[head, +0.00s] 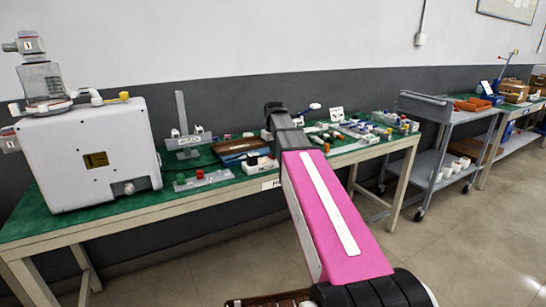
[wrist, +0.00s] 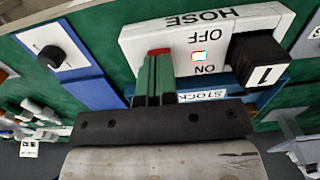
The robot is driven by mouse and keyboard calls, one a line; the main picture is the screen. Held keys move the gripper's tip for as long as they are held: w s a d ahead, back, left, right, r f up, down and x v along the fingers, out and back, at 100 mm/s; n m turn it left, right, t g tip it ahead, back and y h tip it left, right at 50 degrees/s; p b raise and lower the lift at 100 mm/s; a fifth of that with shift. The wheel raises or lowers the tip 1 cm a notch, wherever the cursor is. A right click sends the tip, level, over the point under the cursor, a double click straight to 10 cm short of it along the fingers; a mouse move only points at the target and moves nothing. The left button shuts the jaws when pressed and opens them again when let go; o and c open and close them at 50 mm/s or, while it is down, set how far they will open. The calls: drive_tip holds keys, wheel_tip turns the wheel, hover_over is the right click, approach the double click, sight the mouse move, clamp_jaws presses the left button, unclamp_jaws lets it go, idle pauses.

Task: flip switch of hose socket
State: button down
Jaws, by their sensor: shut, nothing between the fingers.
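The hose socket (wrist: 140,40) is a white block in the wrist view, its HOSE, OFF and ON lettering upside down. A black plug marked 1 (wrist: 258,60) sits at its right end. A small bright part with a red edge (wrist: 199,57) lies between OFF and ON. A red part (wrist: 158,51), perhaps the switch, shows at the tips of my gripper (wrist: 154,62). My green fingers are shut and empty over the block's left part; I cannot tell whether they touch. My arm hides the fingertips in the head view.
A blue panel with a black knob (wrist: 52,57) lies left of the socket. In the head view, a white canister unit (head: 85,155) stands at the left of the green-topped table (head: 100,216). Small parts crowd the table. A grey cart (head: 455,118) stands at right; the floor is clear.

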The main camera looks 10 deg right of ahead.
drive_tip(key=shift+f, duration=0.2)
drive_tip(key=shift+r, duration=3.55)
drive_tip(key=shift+s, duration=0.1)
